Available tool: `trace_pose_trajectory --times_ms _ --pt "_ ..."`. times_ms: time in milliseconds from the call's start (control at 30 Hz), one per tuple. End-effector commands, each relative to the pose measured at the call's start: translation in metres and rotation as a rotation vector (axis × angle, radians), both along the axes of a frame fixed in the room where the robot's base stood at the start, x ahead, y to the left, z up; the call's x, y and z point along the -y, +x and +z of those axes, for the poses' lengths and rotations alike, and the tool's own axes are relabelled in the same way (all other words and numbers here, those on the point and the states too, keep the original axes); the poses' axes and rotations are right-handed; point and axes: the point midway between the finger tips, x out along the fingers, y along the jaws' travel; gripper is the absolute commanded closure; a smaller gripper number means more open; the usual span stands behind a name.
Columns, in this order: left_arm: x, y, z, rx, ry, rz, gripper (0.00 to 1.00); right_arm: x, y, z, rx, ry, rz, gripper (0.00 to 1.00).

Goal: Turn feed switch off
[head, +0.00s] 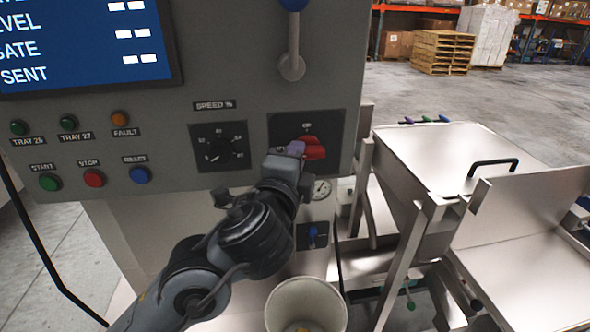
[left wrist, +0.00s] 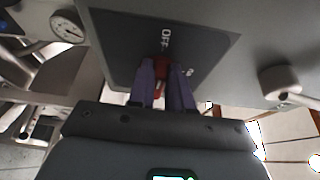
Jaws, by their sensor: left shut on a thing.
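The feed switch is a red rotary handle (head: 313,148) on a dark square plate (head: 334,126) at the lower right of the grey control panel. My left gripper (head: 294,150) reaches up to it from below, and its purple fingers are shut on the red handle. In the left wrist view the two purple fingers (left wrist: 164,88) flank the red handle (left wrist: 160,68), with an "OFF" label on the plate just beyond it. The fingers hide part of the handle, so I cannot tell its exact setting. My right gripper is in neither view.
A black speed knob (head: 219,148) sits left of the switch. Start, stop and reset buttons (head: 94,179) are further left. A round gauge (head: 321,189) is below, and steel weigher trays (head: 450,150) stand at right.

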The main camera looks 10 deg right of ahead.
Motion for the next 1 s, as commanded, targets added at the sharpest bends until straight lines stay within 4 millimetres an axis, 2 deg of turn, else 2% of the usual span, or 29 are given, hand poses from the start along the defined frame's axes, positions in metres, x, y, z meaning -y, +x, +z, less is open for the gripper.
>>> trace_pose_trajectory --times_ms 133,600,633,800,1000 --pt "0.0001 0.0005 -0.0037 -0.004 -0.030 0.001 1.00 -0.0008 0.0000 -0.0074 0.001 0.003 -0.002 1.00" --pt "0.0000 0.0006 -0.0026 -0.006 -0.045 0.001 1.00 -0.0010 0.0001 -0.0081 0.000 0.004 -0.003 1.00" --pt "0.0000 0.0006 -0.0026 -0.007 -0.045 0.001 0.79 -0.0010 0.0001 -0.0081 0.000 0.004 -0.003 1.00" --pt "0.0001 0.0005 -0.0023 -0.006 -0.044 0.001 0.55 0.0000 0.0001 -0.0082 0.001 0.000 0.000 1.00" --pt "0.0001 0.0003 -0.0017 -0.005 -0.045 0.001 0.55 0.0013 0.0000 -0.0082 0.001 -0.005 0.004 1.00"
